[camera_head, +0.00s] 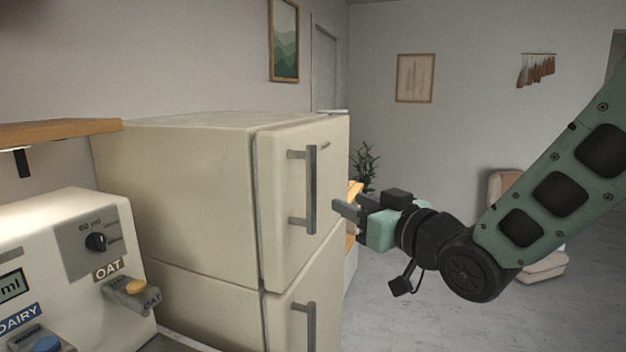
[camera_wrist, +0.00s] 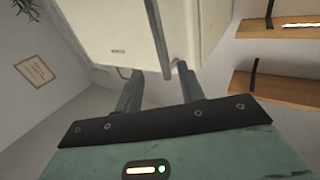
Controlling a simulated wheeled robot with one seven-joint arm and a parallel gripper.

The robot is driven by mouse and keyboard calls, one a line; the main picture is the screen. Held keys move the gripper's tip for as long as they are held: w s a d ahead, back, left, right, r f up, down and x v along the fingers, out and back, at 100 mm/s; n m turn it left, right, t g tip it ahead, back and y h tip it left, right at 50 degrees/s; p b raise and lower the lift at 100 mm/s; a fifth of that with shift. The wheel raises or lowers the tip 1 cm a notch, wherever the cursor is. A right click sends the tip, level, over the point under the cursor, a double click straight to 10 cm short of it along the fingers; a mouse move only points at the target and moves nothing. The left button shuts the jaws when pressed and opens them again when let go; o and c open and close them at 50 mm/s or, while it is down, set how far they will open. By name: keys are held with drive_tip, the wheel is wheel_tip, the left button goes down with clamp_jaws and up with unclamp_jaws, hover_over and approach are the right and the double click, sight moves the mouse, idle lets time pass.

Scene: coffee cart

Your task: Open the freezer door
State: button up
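The cream fridge-freezer has an upper door (camera_head: 280,215), which is shut, with a vertical grey bar handle (camera_head: 312,190) near its right side. The door face (camera_wrist: 105,30) and the handle (camera_wrist: 158,32) also show in the wrist view. My gripper (camera_head: 343,208) is in front of the upper door, to the right of the handle and level with its lower part. Its fingers (camera_wrist: 160,75) are apart with nothing held. In the wrist view the handle's end appears between the fingertips; whether they touch it I cannot tell.
A lower door with its own handle (camera_head: 305,325) is below. A milk dispenser (camera_head: 70,260) stands at the left front under a wooden shelf (camera_head: 60,130). A plant (camera_head: 364,165) and a chair (camera_head: 503,185) are behind. Open floor (camera_head: 420,325) lies to the right.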

sight(315, 187)
drive_tip(key=p+x, duration=0.5)
drive_tip(key=x, duration=0.8)
drive_tip(key=shift+a, duration=0.15)
clamp_jaws()
